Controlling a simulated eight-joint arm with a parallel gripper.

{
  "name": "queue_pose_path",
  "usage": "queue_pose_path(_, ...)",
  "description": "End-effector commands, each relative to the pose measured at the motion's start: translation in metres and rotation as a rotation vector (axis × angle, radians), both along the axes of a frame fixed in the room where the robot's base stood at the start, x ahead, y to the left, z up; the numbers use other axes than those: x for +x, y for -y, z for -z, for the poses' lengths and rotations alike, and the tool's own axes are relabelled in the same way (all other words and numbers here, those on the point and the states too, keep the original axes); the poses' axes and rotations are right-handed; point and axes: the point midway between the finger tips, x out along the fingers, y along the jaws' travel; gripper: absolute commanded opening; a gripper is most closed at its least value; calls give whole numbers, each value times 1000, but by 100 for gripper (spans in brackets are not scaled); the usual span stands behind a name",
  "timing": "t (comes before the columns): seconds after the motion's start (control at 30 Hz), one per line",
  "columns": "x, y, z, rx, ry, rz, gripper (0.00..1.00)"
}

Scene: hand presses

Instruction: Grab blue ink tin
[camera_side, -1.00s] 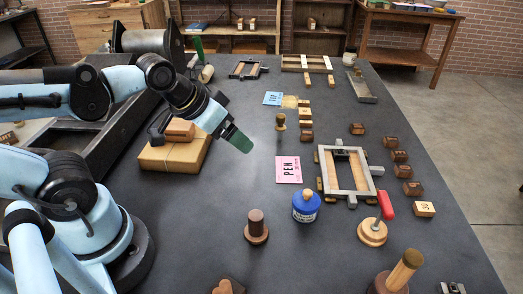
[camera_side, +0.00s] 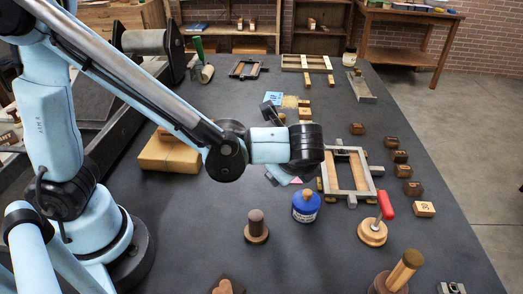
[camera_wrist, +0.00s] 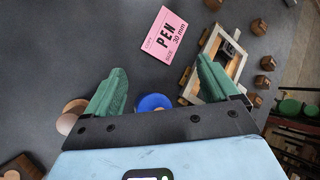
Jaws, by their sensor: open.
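The blue ink tin (camera_side: 306,206) stands upright on the dark table, with a white label on its front and a knob on its lid. In the wrist view its round blue top (camera_wrist: 153,103) shows between my fingers, partly cut off by the gripper's dark palm. My gripper (camera_wrist: 160,90) is open and empty, with its two green fingers spread either side of the tin in that picture. In the side view my wrist hangs above and behind the tin, over the pink card, and the fingertips are mostly hidden.
A wooden frame with metal edges (camera_side: 375,170) lies right of the tin. A dark brown stamp (camera_side: 257,228) stands to its left, and a red-handled tool (camera_side: 385,207) to its right. Small wooden blocks line the right side.

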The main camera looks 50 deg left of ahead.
Motion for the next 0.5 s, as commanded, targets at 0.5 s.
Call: queue_pose_path(0.5,-30,94,54,654,-152,403,88)
